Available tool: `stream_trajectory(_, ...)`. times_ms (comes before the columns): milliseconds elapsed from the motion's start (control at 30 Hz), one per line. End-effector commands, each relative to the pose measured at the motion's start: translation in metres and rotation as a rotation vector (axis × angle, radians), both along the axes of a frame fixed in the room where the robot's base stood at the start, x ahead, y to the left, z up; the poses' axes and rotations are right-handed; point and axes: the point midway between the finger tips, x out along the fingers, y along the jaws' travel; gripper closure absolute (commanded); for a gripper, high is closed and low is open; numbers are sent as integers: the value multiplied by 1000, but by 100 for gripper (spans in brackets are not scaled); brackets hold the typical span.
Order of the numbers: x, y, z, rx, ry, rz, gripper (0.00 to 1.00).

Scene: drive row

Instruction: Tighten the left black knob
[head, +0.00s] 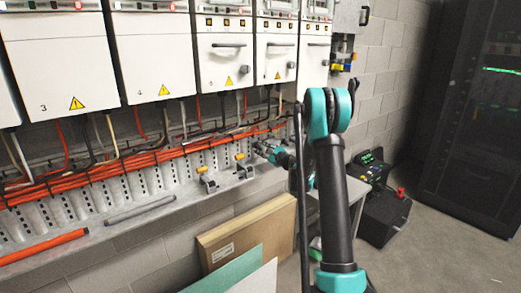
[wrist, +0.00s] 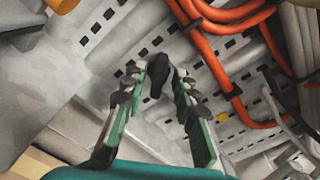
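A black knob (wrist: 157,76) shows between my fingertips in the wrist view, in front of the slotted grey tray. My gripper (wrist: 162,80) has its green-padded fingers on either side of this knob, with a narrow gap visible on the right. Whether the pads touch it is unclear. In the head view my gripper (head: 262,150) is at the tray's right part, and the knob between its fingers is hidden. Two clamps with yellow tops and dark lower parts, a left one (head: 207,182) and a right one (head: 242,166), sit on the tray edge, left of my gripper.
Orange cables (head: 110,168) run along the slotted tray (head: 85,205), also close by in the wrist view (wrist: 222,75). White drive cabinets (head: 150,55) hang above. A cardboard panel (head: 245,235) leans below. A black case (head: 383,217) and dark rack (head: 475,110) stand at right.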

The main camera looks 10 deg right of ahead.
Motion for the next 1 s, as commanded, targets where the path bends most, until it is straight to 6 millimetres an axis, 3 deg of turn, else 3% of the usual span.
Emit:
stream_trajectory(433, -10, -7, 0, -1, 0, -1, 68)
stream_trajectory(800, -71, -47, 0, -1, 0, -1, 68)
stream_trajectory(1000, -93, -61, 0, -1, -1, 0, 68)
